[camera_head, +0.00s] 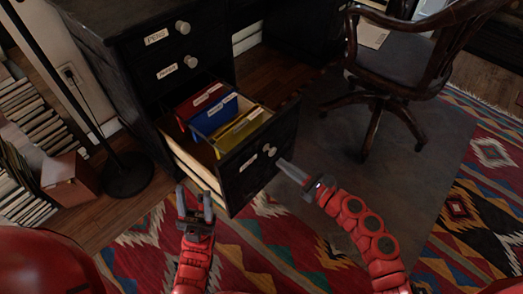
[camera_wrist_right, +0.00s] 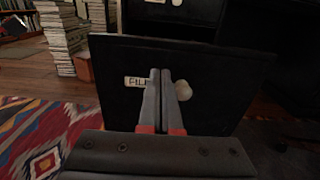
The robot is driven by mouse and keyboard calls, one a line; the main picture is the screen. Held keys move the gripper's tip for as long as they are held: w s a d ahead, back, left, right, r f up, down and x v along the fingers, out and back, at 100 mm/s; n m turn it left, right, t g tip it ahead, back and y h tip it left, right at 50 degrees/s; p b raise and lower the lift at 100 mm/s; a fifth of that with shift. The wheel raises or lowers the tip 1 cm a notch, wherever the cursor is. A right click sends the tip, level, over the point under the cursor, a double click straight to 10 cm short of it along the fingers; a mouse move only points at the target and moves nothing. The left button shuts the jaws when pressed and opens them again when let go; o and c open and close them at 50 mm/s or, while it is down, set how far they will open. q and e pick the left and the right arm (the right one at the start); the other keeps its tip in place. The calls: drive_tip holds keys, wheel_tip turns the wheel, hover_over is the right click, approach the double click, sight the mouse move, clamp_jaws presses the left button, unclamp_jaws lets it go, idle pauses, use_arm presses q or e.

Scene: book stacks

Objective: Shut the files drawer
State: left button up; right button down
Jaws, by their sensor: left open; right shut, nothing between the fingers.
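The files drawer (camera_head: 247,172) is the black bottom drawer of a dark desk (camera_head: 140,55), and it stands well open. Red, blue and yellow folders (camera_head: 216,112) sit inside it. Its front has a white label and a pale round knob (camera_head: 269,150). In the right wrist view, the drawer front (camera_wrist_right: 230,75) fills the middle, with a label beginning "FIL" (camera_wrist_right: 136,82) beside the knob (camera_wrist_right: 183,91). My right gripper (camera_head: 281,163) is shut and empty, its tips close to the drawer front near the knob; contact is unclear. My left gripper (camera_head: 195,190) is open and empty, left of the drawer's front corner.
Two upper drawers (camera_head: 170,40) are closed. A wooden swivel chair (camera_head: 400,65) stands to the right. A floor lamp base (camera_head: 128,174), a box (camera_head: 70,180) and stacks of books (camera_head: 30,125) stand left. A patterned rug (camera_head: 150,250) and dark mat (camera_head: 400,140) cover the floor.

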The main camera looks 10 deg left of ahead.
sight(253, 143)
drive_tip(key=b+x, duration=0.1)
drive_tip(key=x, duration=0.8)
drive_tip(key=shift+w+a+b, duration=0.15)
drive_tip(key=shift+a+b, duration=0.1)
drive_tip(key=shift+b, duration=0.1)
